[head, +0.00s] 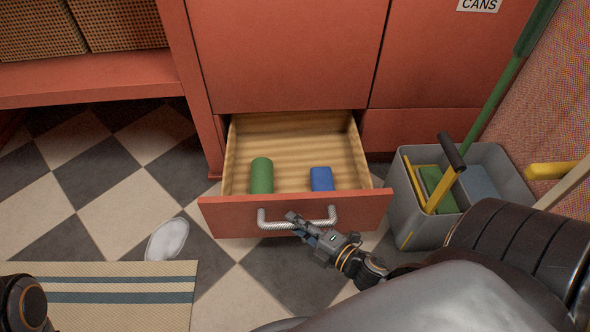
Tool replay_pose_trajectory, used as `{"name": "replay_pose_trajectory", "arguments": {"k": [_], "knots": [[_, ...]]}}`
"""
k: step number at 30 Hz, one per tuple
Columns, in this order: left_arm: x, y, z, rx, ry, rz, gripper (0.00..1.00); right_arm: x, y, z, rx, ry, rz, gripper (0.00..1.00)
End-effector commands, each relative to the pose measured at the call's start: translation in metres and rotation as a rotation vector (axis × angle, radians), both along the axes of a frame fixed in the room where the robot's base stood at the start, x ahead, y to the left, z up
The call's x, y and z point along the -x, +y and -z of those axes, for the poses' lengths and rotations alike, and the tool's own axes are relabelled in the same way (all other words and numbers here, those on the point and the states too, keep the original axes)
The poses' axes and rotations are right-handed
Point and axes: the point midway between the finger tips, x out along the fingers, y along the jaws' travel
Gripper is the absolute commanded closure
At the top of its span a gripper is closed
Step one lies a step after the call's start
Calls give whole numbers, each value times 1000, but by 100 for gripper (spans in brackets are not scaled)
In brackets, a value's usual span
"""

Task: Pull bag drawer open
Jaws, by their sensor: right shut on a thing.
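The bag drawer (222,217) is a red-fronted drawer with a pale wooden inside, low in the red cabinet. It stands pulled well out. A green roll (262,176) and a blue item (321,179) lie inside near its front. The curved metal handle (268,222) is on the drawer front. My right gripper (297,222) comes in from the lower right and is shut on the handle, right of the handle's left end. At the lower left edge a part of my left arm shows, but its gripper does not.
A grey bucket (405,215) with cleaning tools stands close right of the drawer. A green pole (495,100) leans above it. A striped mat (110,288) and a whitish flat item (167,240) lie on the checkered floor at left. Floor left of the drawer is mostly clear.

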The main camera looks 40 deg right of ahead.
Motion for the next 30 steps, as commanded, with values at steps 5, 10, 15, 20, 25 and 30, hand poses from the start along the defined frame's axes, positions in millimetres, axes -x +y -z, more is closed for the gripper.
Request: {"name": "replay_pose_trajectory", "arguments": {"k": [5, 10, 15, 20, 25, 30], "knots": [[-2, 0, 1, 1, 11, 0, 9, 16, 9, 0, -1, 0, 0, 100], [-2, 0, 2, 1, 14, 1, 9, 20, 13, -1, -1, -1, -2, 100], [-2, 0, 2, 1, 13, 1, 9, 21, 14, 0, -1, -2, -2, 100], [-2, 0, 2, 1, 13, 1, 9, 21, 14, 0, -1, -1, -3, 100], [-2, 0, 2, 1, 12, 1, 9, 21, 14, 0, -1, -1, -2, 57], [-2, 0, 2, 1, 13, 1, 9, 21, 13, 0, -1, -1, -2, 57]]}}
